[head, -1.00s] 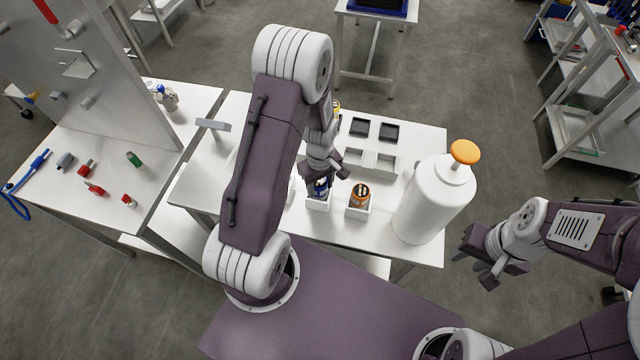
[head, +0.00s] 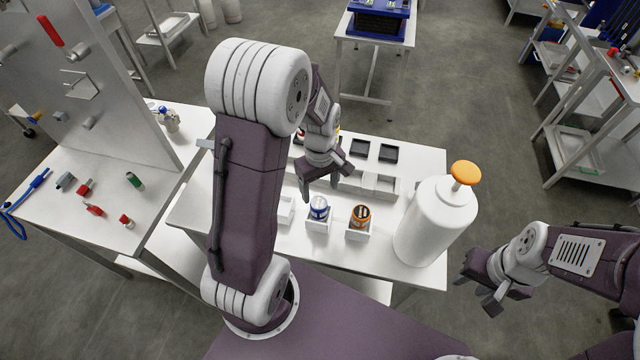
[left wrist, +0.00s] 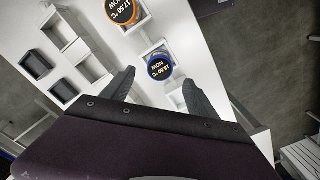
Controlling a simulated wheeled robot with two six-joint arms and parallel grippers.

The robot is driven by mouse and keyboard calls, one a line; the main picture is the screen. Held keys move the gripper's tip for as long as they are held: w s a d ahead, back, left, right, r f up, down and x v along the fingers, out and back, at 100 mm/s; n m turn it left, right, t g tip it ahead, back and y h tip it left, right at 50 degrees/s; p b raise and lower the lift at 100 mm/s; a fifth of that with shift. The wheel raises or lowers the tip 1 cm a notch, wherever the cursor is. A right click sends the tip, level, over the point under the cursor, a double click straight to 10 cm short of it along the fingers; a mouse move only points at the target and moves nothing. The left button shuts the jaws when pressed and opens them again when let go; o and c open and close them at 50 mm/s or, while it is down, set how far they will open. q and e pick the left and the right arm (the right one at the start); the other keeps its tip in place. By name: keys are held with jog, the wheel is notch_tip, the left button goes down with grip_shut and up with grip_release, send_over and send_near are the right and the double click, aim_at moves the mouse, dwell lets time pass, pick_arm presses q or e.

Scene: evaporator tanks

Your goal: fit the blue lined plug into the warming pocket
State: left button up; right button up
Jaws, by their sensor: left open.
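The blue lined plug (head: 319,206) sits upright in a small white square pocket (head: 317,226) near the front of the white table. In the left wrist view the plug (left wrist: 160,67) shows a round face with a dark display and a blue rim. I cannot tell how deep it sits, or whether this pocket is the warming pocket. My left gripper (head: 325,188) is open and empty, above and behind the plug. In the left wrist view its fingertips (left wrist: 158,84) stand apart on either side, below the plug. My right gripper (head: 478,290) is open and empty at the right, off the table.
An orange-rimmed plug (head: 360,214) sits in a similar pocket just to the right. A large white bottle with an orange top (head: 437,215) stands at the table's right. Pale open trays (head: 385,187) and black square trays (head: 388,153) lie behind. Another white pocket (head: 285,213) is at the left.

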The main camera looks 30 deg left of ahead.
pick_arm(q)
jog(key=s+d+r+m+t, duration=0.1)
jog(key=s+d+m, duration=0.1)
jog(key=s+m, duration=0.3)
jog(key=s+d+r+m, duration=0.2)
jog(key=s+d+m, duration=0.15)
jog(key=m, duration=0.25)
notch_tip(320, 180, down, 6)
jog(key=a+b, duration=0.1)
jog(key=b, duration=0.4)
jog(key=shift+w, duration=0.2)
